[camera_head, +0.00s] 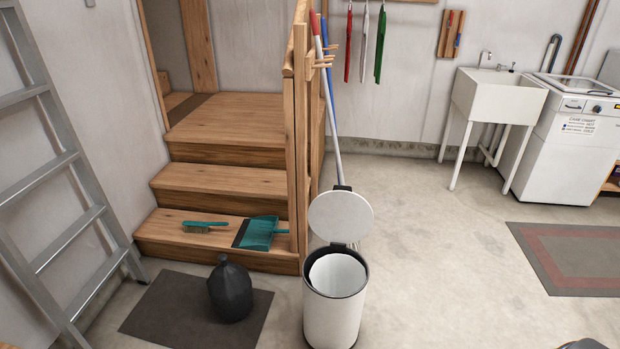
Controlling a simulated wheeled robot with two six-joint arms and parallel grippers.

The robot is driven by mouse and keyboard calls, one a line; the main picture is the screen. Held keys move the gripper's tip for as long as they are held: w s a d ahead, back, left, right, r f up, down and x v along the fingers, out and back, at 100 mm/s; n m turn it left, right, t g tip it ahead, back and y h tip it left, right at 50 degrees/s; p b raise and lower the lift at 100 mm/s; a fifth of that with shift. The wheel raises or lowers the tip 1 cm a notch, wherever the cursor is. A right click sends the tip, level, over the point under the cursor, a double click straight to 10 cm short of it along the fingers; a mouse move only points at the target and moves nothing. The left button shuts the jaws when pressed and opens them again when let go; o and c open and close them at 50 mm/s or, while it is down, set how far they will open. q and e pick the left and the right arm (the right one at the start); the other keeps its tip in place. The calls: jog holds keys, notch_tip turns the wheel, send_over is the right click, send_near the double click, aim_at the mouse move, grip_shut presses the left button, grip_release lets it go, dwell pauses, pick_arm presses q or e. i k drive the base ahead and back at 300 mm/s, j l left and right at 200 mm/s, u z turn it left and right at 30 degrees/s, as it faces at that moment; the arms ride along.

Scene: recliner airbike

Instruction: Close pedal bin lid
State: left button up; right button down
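A white pedal bin (334,319) with a dark rim stands on the concrete floor at the bottom centre. Its round white lid (340,215) is open, raised and tilted back behind the rim, with its flat face towards me. A pale inner bucket (338,273) shows inside the open top; its bottom is hidden. The foot of the bin is partly cut off by the lower frame edge. Neither of my grippers is in view.
Wooden steps (222,180) hold a brush and a teal dustpan (261,232). Long-handled tools lean behind the lid. A metal ladder (62,164) is at left.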

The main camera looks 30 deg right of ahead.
aim_at(340, 214)
jog(key=i+l+u, duration=0.15)
jog(key=l, duration=0.4)
jog(key=i+l+u, duration=0.2)
jog(key=l, duration=0.35)
jog(key=i+l+u, duration=0.15)
jog(key=l, duration=0.4)
jog(key=l+u, duration=0.15)
jog(key=l, duration=0.4)
